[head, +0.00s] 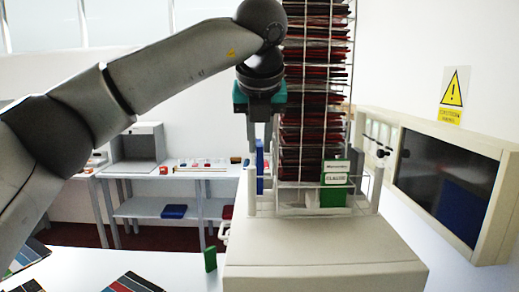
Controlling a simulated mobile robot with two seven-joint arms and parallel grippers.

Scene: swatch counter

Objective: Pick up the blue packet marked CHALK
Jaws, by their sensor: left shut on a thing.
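My left gripper (260,138) points down from its teal wrist beside the tall wire rack. It is shut on a narrow blue packet (260,168), which hangs upright, seen nearly edge-on. No marking can be read on it, so the word CHALK is not visible. The packet's lower end is close to the pale machine top; I cannot tell whether it touches. My right gripper is not in view.
The wire rack (316,90) of red and dark sheets stands on a pale machine (320,255). A green packet with a white label (336,180) stands at the rack's front. A small green block (210,259) stands on the white counter. A wall cabinet (440,180) is at right.

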